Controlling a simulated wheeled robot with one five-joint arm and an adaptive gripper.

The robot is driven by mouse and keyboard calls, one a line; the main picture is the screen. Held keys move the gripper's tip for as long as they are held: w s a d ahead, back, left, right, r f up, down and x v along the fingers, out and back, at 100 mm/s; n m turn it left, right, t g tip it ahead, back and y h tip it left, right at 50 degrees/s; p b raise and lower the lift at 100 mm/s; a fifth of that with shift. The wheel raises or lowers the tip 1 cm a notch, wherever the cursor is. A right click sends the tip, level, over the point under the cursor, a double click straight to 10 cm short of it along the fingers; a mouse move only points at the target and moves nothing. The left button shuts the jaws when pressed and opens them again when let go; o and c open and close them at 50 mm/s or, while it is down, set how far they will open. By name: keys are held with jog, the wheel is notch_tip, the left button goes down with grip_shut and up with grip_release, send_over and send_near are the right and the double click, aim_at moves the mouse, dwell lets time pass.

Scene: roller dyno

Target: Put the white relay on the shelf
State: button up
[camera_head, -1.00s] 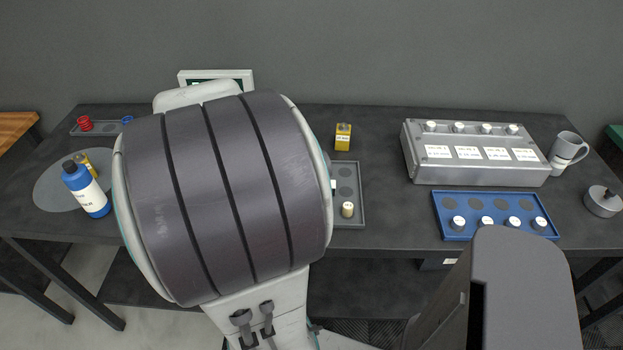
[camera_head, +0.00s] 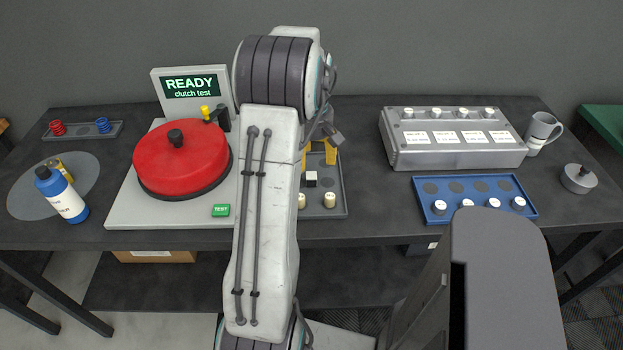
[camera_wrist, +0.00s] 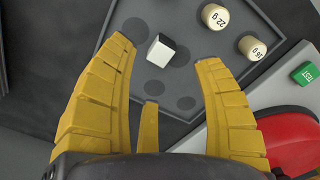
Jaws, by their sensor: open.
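The white relay is a small cube with white faces and one dark face. It sits in a grey tray (camera_head: 338,207) at mid-bench in the head view (camera_head: 311,178). In the wrist view the relay (camera_wrist: 160,50) lies between the tips of my gripper (camera_wrist: 165,58), apart from both fingers as far as I can see. My gripper's yellow fingers are spread and empty. In the head view my gripper (camera_head: 318,158) is over the tray, partly hidden by my arm. A dark lower shelf (camera_head: 150,290) runs under the bench, partly hidden by my arm.
Two cream cylinders (camera_head: 330,200) stand in the tray's near end. Left is a red disc machine (camera_head: 180,160) with a READY screen (camera_head: 190,85). A metal box (camera_head: 450,145) and a blue tray (camera_head: 475,198) are right. A cardboard box (camera_head: 155,257) is below the bench.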

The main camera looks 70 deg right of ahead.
aim_at(312, 176)
jog(key=shift+d+r+n, duration=0.2)
jog(key=shift+r+n, duration=0.1)
jog(key=shift+n, duration=0.8)
jog(key=n, duration=0.4)
jog(key=shift+a, duration=0.25)
jog(key=shift+f+n, duration=0.15)
jog(key=shift+n, duration=0.95)
jog(key=shift+w+d+f+p, duration=0.1)
jog(key=shift+f+p, duration=0.1)
jog(key=shift+f, duration=1.6)
jog(key=shift+w+f+p, duration=0.1)
jog(key=shift+f+p, duration=0.1)
jog(key=shift+f, duration=1.55)
jog(key=shift+c, duration=0.4)
jog(key=c, duration=1.1)
jog(key=shift+c, duration=0.2)
